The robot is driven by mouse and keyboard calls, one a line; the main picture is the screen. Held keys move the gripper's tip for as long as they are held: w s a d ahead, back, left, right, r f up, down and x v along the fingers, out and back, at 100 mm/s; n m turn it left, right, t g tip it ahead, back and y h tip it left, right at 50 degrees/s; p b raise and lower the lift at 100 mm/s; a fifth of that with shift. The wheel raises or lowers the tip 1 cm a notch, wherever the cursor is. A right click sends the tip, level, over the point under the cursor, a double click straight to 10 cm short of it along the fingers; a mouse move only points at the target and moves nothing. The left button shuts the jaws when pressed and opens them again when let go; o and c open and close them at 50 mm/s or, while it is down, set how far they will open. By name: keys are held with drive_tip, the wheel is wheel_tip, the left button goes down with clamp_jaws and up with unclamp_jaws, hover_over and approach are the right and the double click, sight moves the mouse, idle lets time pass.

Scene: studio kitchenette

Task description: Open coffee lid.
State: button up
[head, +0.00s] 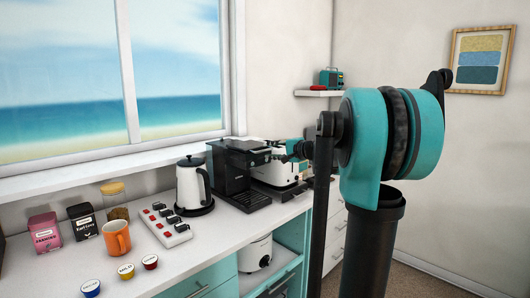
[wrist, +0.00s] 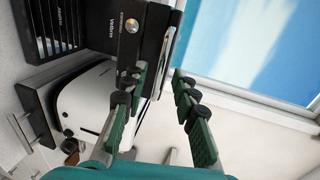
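The black coffee machine (head: 238,168) stands on the counter, and its upper part reaches toward my gripper. In the wrist view the black coffee machine (wrist: 105,35) fills the upper left, turned sideways, with a round silver button on its front. My gripper (wrist: 158,98) is open, its two green fingers spread apart with nothing gripped between them. A dark and silver edge of the machine lies just beyond the left finger; contact cannot be told. In the head view my gripper (head: 286,152) is small, just right of the machine's top. Whether the lid is open cannot be told.
A white appliance (head: 278,170) stands right of the coffee machine. A kettle (head: 190,185), a switched power strip (head: 165,224), an orange mug (head: 116,238), a glass jar (head: 116,205) and several small pods are to the left. The window (head: 110,75) is behind.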

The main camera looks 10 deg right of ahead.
sight(266, 150)
drive_tip(key=shift+x, duration=1.75)
drive_tip(key=shift+c, duration=0.5)
clamp_jaws()
